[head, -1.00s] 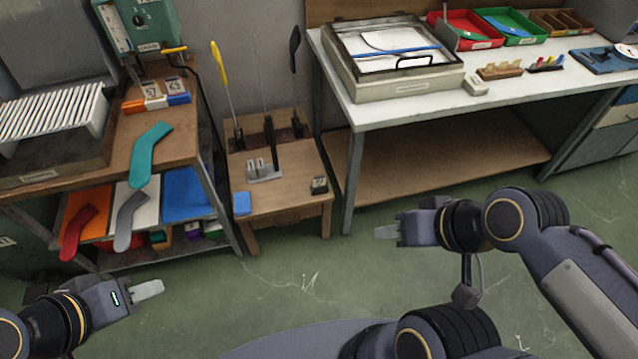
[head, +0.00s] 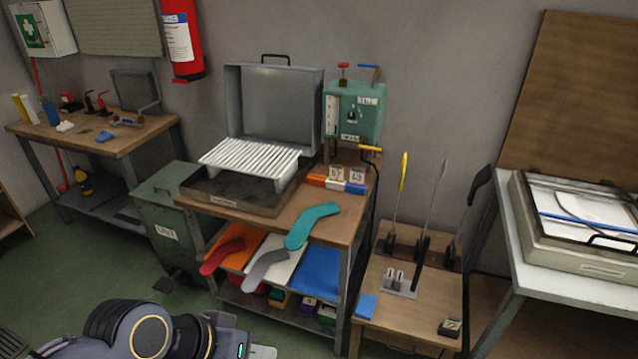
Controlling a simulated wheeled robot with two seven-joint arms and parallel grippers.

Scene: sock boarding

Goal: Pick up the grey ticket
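Two small pale tickets with dark marks stand on the bench by the green machine: one ticket (head: 337,174) at the white block and one ticket (head: 357,176) at the blue block. I cannot tell by colour which is the grey one. The orange block (head: 316,180) beside them shows no ticket. My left gripper (head: 262,352) is at the bottom edge of the head view, well below and in front of the bench. Only a pale fingertip part shows, so its opening is unclear. My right gripper is out of view.
A teal sock (head: 311,226) lies on the bench's front edge. A red sock (head: 221,256) and a grey sock (head: 264,268) lie on the coloured trays below. A small wooden table (head: 415,315) with upright paddles stands to the right. A green bin (head: 166,215) stands left.

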